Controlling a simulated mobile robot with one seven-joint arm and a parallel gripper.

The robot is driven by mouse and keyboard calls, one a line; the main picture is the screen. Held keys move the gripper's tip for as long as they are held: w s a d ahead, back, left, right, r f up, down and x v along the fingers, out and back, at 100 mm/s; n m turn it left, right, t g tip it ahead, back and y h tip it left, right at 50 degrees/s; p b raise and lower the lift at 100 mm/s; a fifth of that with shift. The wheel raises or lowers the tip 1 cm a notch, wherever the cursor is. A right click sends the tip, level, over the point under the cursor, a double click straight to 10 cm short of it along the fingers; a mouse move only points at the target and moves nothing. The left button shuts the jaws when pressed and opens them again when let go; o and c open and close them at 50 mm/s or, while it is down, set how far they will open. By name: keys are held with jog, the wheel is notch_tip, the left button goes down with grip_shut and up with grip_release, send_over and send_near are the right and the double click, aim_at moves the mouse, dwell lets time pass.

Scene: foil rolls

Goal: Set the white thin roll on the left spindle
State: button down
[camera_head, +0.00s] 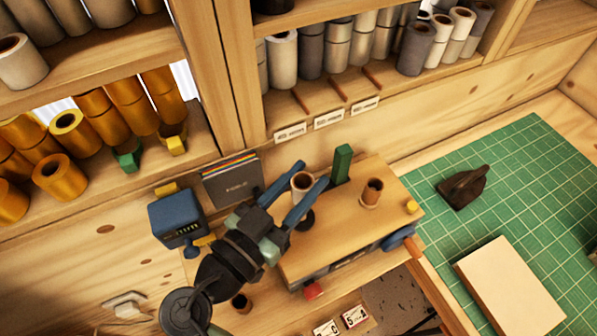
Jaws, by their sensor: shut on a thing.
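A whitish thin roll (303,181) with a brown core is between the two blue fingers of my gripper (305,188). The gripper is shut on it, over the left part of the wooden-topped bench unit (330,250). The fingers hide part of the roll's sides, and I cannot tell whether its base touches the top. Three bare wooden pegs stick out at the shelf front above: the left one (300,103), the middle one (337,89) and the right one (372,77). Small labels below them are too small to read.
A green post (342,163) and a small brown roll (372,191) stand just right of my gripper. A blue box (176,219) and a dark folder (232,180) are at left. A green mat (540,190) holds a dark tool (463,187) and a pale block (508,288).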

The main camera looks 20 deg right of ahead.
jog(key=shift+f+b, duration=0.6)
jog(key=shift+f, duration=0.9)
jog(key=shift+f+b, duration=1.8)
jog(key=shift+b, duration=0.45)
jog(key=shift+c, duration=2)
grip_release()
notch_tip(320, 180, up, 10)
jog(key=b, duration=0.1)
jog(key=shift+b, duration=0.35)
